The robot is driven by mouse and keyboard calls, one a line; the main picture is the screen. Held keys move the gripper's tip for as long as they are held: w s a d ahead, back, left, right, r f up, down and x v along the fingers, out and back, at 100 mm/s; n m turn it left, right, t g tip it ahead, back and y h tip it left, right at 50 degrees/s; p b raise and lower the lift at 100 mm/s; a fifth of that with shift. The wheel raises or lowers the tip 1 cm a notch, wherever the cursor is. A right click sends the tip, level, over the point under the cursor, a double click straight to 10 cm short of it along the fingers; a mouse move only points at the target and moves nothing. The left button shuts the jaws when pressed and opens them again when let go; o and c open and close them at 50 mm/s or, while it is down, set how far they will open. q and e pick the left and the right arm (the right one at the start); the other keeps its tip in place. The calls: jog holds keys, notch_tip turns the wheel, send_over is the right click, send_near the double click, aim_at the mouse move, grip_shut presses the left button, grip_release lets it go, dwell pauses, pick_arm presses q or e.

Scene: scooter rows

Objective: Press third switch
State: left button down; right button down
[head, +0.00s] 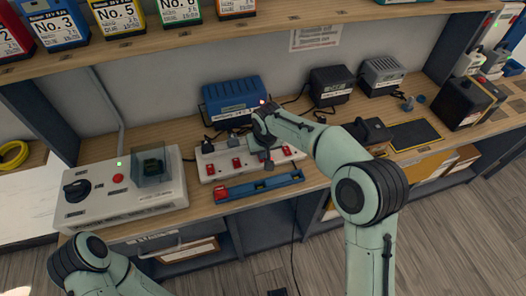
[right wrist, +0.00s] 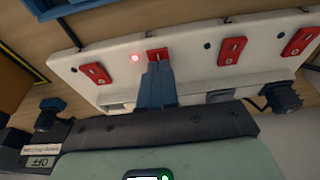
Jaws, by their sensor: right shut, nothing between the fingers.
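A white power strip (head: 222,152) with a row of red switches lies on the bench. My right gripper (head: 268,162) is over the third switch from the left and hides most of it in the head view. In the right wrist view the strip (right wrist: 185,75) appears turned around. There my shut, empty fingers (right wrist: 157,72) meet the third switch (right wrist: 157,54), which is partly covered; they look in contact with it. A red lamp (right wrist: 135,58) beside this switch glows. The lamps by the other switches look dark. My left gripper is out of view.
A grey control box (head: 125,190) stands left, a blue charger (head: 232,98) behind. Black plugs (right wrist: 284,98) and cords are at the strip. Battery packs line the shelf (head: 250,25) above.

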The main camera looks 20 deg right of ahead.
notch_tip(320, 180, up, 4)
jog(key=p, duration=0.3)
jog(key=shift+d+r, duration=0.1)
jog(key=shift+r, duration=0.1)
jog(key=s+r, duration=0.5)
jog(key=r, duration=0.3)
jog(key=shift+r, duration=0.25)
jog(key=shift+f, duration=0.1)
